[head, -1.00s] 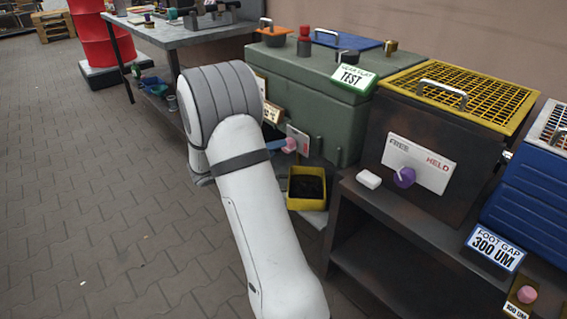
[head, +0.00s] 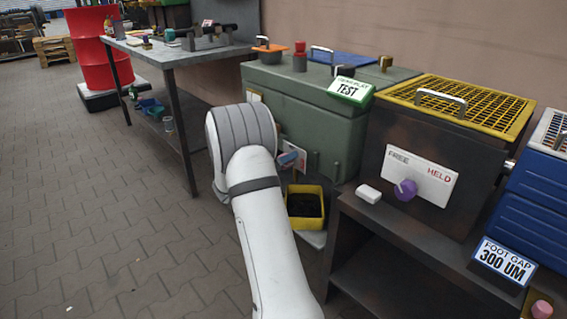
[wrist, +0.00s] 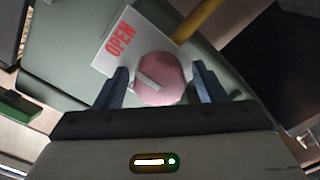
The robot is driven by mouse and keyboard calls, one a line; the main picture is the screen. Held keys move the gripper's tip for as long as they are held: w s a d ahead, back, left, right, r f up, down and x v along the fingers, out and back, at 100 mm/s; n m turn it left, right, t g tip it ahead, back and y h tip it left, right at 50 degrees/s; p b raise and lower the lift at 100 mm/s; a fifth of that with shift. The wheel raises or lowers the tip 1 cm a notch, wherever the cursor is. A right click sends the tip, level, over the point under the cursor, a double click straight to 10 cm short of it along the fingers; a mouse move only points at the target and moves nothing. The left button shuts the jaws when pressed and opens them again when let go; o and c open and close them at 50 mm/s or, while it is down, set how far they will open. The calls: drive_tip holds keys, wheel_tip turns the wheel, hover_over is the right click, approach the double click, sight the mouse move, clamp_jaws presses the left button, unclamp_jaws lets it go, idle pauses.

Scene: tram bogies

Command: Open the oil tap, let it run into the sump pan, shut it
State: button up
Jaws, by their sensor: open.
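The oil tap is a pink knob (wrist: 162,80) with a pale pointer bar, on a white plate (wrist: 117,45) with red OPEN lettering. In the wrist view it sits between the two blue-grey fingers of my gripper (wrist: 160,86), which is open; I cannot tell if they touch it. In the head view the knob is hidden, while a blue finger of my gripper (head: 288,158) shows beside the plate on the green tank (head: 305,110). The yellow sump pan (head: 305,189) stands below, with dark contents. I see no oil stream.
A dark bench (head: 400,245) stands right, with a purple knob (head: 405,190) on a FREE/HELD plate and a white block (head: 368,193). A green TEST sign (head: 350,91) is on the tank. A workbench (head: 160,50) stands behind left. The paved floor at left is clear.

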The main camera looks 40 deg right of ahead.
drive_tip(key=shift+c, duration=0.2)
drive_tip(key=c, duration=0.9)
drive_tip(key=shift+c, duration=0.2)
